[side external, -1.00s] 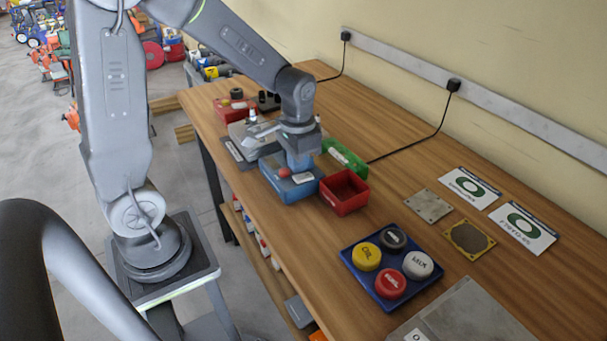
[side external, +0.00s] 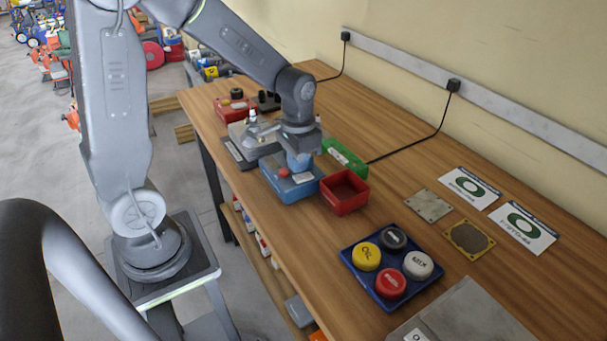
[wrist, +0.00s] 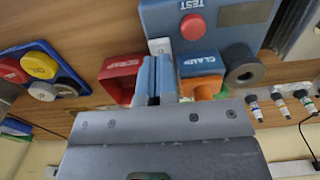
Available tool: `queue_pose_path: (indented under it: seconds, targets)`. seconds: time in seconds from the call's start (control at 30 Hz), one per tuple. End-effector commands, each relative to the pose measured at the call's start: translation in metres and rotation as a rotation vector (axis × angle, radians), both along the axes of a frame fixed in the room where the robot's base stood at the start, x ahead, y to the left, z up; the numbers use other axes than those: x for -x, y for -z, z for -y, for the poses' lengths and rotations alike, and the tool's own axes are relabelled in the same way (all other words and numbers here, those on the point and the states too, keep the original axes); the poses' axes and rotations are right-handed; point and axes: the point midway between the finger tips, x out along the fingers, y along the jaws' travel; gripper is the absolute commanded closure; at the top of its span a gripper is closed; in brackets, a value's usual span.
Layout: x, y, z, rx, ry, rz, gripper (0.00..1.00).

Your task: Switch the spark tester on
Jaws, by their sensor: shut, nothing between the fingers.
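The blue box that I take as the spark tester (side external: 283,187) stands on the bench below my gripper (side external: 299,167). In the wrist view the tester (wrist: 166,18) has a red button (wrist: 193,27) marked TEST, a dark grey panel and a CLAMP label. A small pale piece (wrist: 160,46) sits at its edge, close to my fingertips; I cannot tell whether it is a switch. My gripper (wrist: 155,62) is shut and empty, pointing at that edge. I cannot tell whether the fingertips touch it, and they hide part of the edge.
A red SCRAP bin (side external: 345,205) stands right beside the tester, with a green box (side external: 345,157) behind. A blue tray (side external: 350,262) with coloured caps lies at the front right. A grey ring (wrist: 243,68) and several small bottles show in the wrist view.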

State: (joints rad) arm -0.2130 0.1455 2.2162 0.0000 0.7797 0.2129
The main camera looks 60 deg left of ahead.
Motion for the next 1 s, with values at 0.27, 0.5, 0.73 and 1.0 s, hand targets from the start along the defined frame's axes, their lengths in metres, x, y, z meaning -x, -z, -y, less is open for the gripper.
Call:
queue_pose_path:
  seconds: [0.27,0.5,0.73,1.0]
  targets:
    - [0.0000,0.0000,0.0000,0.000,0.000,0.000,1.00]
    - [0.0001,0.0016,0.0000,0.000,0.000,-0.001,1.00]
    - [0.0001,0.0050,0.0000,0.000,0.000,-0.002,1.00]
    - [-0.0002,0.0088,0.0000,0.000,0.000,0.000,1.00]
